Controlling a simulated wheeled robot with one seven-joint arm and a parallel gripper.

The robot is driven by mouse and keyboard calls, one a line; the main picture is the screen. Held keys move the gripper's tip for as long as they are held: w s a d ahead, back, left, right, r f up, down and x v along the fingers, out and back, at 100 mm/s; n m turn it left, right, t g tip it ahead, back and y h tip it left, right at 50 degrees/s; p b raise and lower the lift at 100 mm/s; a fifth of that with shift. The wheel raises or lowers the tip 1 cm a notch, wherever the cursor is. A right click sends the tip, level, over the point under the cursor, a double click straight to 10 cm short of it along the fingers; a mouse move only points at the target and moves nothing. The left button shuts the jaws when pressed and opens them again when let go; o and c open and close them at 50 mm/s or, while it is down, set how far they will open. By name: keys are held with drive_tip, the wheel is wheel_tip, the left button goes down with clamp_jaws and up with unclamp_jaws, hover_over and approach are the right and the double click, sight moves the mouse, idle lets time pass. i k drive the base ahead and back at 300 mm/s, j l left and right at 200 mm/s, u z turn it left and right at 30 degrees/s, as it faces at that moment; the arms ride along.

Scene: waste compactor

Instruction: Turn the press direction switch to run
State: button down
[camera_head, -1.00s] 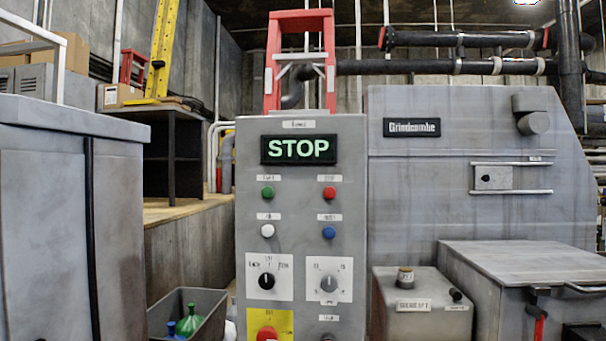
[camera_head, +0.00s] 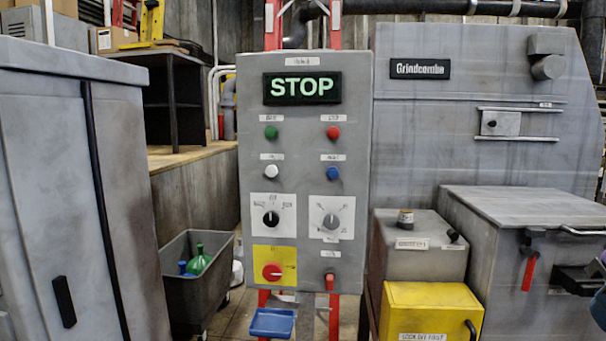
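A grey upright control panel (camera_head: 305,110) stands in the middle, with a lit display reading STOP (camera_head: 302,87). Below its buttons are two rotary switches on white plates. The left one has a black knob (camera_head: 271,219), with small labels at left, top and right that are hard to read; it looks like the press direction switch. The right one has a grey knob (camera_head: 331,221). The black knob seems to point about straight up, but its mark is tiny. My gripper is not in view.
A red knob (camera_head: 271,271) on a yellow plate sits below the black knob. Green (camera_head: 271,132), red (camera_head: 333,132), white (camera_head: 271,172) and blue (camera_head: 332,173) buttons are above. A grey cabinet (camera_head: 50,180) stands left, a yellow box (camera_head: 432,305) low right.

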sight(271, 218)
drive_tip(key=i+j+z, duration=0.35)
drive_tip(key=j, duration=0.4)
drive_tip(key=i+j+z, duration=0.15)
drive_tip(key=j, duration=0.25)
drive_tip(key=i, duration=0.1)
